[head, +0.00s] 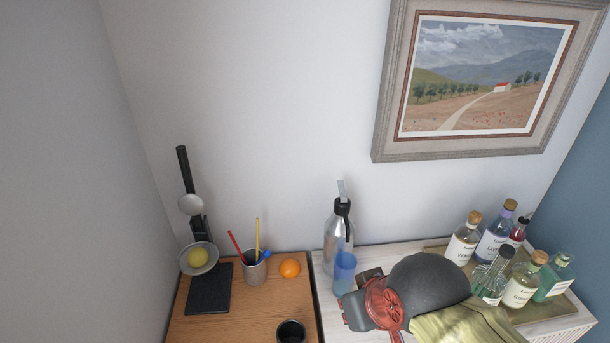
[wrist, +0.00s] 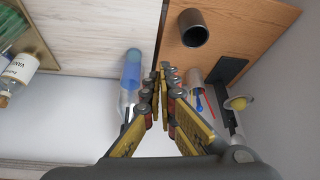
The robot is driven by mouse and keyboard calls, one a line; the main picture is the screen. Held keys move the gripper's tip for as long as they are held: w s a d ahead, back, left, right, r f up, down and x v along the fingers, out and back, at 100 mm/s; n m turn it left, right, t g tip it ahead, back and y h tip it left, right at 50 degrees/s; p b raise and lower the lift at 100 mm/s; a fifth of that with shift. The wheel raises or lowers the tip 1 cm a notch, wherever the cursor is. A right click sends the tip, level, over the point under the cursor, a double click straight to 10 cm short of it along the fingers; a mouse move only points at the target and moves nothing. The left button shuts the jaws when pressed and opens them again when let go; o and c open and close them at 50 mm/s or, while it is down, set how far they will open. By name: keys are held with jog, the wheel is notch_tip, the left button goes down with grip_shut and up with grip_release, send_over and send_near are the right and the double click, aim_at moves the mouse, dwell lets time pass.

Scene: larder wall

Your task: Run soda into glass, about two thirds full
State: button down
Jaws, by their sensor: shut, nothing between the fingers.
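The soda siphon (head: 337,235), a silver bottle with a black collar and a pale lever on top, stands upright near the wall on the pale counter. The blue translucent glass (head: 344,274) stands upright just in front of it, overlapping its lower part. The glass also shows in the wrist view (wrist: 133,66); I cannot tell how much liquid it holds. My gripper (wrist: 167,70) is shut and empty, its fingertips pictured just right of the glass and apart from it. In the head view my fingers cannot be made out clearly.
Several bottles (head: 491,239) stand on a tray at the right. On the wooden surface (head: 248,315) are a pen cup (head: 254,268), an orange (head: 289,268), a dark cup (head: 291,331) and a black stand (head: 198,229) with a yellow fruit (head: 198,257). A framed picture (head: 485,75) hangs above.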

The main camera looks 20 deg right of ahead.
jog(key=shift+a, duration=0.2)
jog(key=w+d+r+m+g+p, duration=0.1)
jog(key=w+d+r+m+p, duration=0.3)
jog(key=w+r+m+p, duration=0.75)
jog(key=w+d+r+m+p, duration=0.3)
jog(key=w+d+m+p, duration=0.1)
jog(key=w+p, duration=0.3)
jog(key=w+d+r+m+g+p, duration=0.1)
jog(key=w+d+r+m+p, duration=0.2)
jog(key=w+p, duration=0.4)
jog(key=w+d+m, duration=0.1)
jog(key=w+m, duration=0.1)
jog(key=w, duration=0.2)
jog(key=shift+w+h, duration=0.3)
jog(key=shift+h, duration=0.1)
